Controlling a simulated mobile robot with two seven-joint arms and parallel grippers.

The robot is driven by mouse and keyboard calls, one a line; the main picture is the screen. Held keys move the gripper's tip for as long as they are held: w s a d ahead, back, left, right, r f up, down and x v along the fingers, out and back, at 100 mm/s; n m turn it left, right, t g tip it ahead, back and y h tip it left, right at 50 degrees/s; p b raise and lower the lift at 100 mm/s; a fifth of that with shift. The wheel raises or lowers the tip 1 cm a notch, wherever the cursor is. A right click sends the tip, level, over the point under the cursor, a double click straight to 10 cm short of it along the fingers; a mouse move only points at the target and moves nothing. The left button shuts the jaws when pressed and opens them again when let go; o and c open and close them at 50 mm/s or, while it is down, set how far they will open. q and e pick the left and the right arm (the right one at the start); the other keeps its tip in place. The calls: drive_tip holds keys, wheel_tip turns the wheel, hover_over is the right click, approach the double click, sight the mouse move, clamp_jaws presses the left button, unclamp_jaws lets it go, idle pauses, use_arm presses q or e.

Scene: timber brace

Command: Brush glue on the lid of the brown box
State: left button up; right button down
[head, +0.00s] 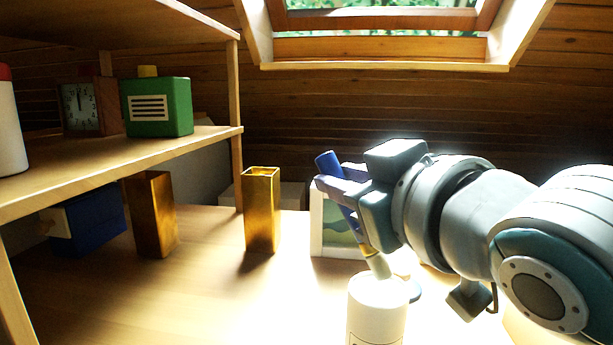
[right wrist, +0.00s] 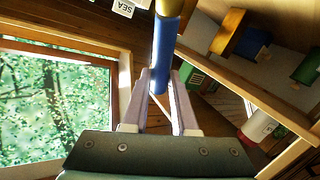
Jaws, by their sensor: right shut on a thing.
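My right gripper (head: 338,188) is shut on the blue handle of a brush (head: 327,162), which also shows between the fingers in the right wrist view (right wrist: 163,60). The brush is tilted, with its metal collar and pale bristles pointing down. The bristle end is at the top of a white jar (head: 377,315) at the front; I cannot tell how far inside it is. I cannot make out a brown box with a lid for certain. My left gripper is not in view.
Two brass-coloured square holders (head: 262,210) (head: 153,215) stand on the table. A picture frame (head: 317,230) stands behind the brush. A shelf (head: 130,156) at the left bears a green box (head: 158,106) and a clock (head: 85,106). A blue box (head: 88,222) sits below. The front-left table is clear.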

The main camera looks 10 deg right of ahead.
drive_tip(key=shift+f+b, duration=0.3)
drive_tip(key=shift+f, duration=0.25)
idle(0.8)
wheel_tip(320, 180, up, 7)
drive_tip(key=p, duration=0.8)
drive_tip(key=shift+r, duration=0.1)
idle(0.3)
